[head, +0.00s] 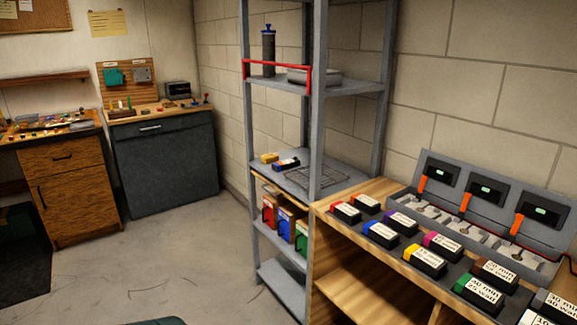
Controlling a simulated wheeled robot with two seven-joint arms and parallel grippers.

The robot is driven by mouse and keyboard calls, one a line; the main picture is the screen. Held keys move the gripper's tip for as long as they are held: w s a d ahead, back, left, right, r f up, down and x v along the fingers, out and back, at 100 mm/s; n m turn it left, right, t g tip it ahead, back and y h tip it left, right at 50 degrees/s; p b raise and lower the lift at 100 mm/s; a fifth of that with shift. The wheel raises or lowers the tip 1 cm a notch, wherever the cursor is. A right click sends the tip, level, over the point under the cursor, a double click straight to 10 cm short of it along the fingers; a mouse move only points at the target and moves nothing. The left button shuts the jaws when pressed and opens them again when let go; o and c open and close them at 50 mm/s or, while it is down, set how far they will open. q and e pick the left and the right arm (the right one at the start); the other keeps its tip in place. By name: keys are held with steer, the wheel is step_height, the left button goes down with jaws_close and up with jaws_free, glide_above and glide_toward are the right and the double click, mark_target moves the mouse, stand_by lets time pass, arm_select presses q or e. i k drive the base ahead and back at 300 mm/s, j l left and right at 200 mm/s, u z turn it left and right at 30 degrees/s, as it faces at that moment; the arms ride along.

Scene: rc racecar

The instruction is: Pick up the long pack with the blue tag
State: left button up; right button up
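A dark pack with a blue tag and a white printed label (381,235) lies in the front row of packs on the wooden bench at the right. It sits between a red-tagged pack (346,212) and a yellow-tagged pack (425,262), with a purple-tagged pack (401,222) behind it. Neither of my grippers is in view.
A metal rack (318,120) stands left of the wooden bench (330,222). Chargers with orange parts (465,203) stand behind the packs. More packs, including a green-tagged one (479,291), lie at the right. Open floor (190,260) lies left of the rack.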

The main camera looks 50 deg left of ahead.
mark_target(287, 164)
steer(key=u, duration=1.75)
steer(key=i+j+z, duration=0.5)
steer(key=i, duration=0.25)
steer(key=i+j+z, duration=0.45)
steer(key=i, duration=0.25)
steer(key=j, duration=0.1)
